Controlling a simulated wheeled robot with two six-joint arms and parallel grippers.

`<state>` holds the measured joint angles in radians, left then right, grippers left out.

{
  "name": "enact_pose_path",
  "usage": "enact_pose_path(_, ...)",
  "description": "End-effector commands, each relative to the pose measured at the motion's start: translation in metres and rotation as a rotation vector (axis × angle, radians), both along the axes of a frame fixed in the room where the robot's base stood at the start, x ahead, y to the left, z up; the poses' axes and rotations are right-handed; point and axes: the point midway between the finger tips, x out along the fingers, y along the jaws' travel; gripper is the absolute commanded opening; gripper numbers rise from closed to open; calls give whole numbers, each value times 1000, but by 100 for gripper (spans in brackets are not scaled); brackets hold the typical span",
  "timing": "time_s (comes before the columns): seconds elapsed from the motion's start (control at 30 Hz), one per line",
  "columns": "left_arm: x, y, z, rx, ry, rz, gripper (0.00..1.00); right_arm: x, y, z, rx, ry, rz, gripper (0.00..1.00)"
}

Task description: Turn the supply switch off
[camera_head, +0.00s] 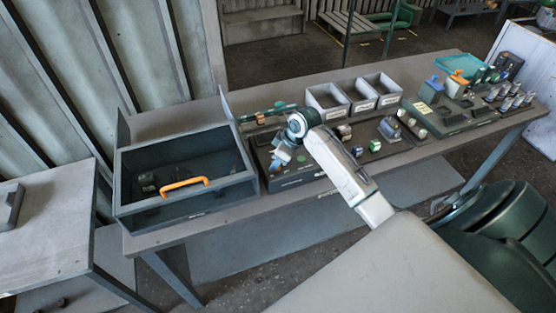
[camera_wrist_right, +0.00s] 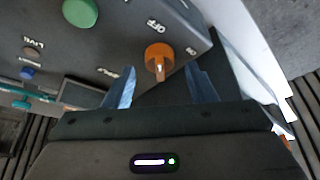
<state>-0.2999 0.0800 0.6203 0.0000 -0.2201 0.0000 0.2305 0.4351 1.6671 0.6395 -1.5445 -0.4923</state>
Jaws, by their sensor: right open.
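In the right wrist view an orange rotary switch (camera_wrist_right: 158,58) sits on a dark grey panel (camera_wrist_right: 115,35). The lettering OFF is printed upside down just above it, and another short label is to its right. The knob's narrow tongue points down in the picture, towards my gripper. My right gripper (camera_wrist_right: 163,88) is open, with one blue-grey finger on each side below the knob, apparently not touching it. In the head view my right gripper (camera_head: 281,157) is over the left part of the control panel (camera_head: 290,182) and hides the switch. My left gripper is not in view.
A dark open-topped box (camera_head: 185,205) with an orange handle (camera_head: 184,187) stands left of the panel. Light bins (camera_head: 327,100) stand behind it. Small parts and a second device (camera_head: 440,122) are on the bench to the right. The wrist view shows a green button (camera_wrist_right: 80,12).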

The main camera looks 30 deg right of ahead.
Motion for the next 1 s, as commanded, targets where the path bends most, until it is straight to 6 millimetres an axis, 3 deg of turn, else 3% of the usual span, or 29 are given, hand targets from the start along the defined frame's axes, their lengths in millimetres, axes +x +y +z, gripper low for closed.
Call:
enact_pose_path(0.5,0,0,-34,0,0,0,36,-29,-20,82,-4,-3,1,51)
enact_pose_path(0.7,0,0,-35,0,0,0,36,-33,-21,92,-1,-1,1,51)
enact_pose_path(1.0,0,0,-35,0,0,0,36,-32,-21,92,-1,-1,1,51)
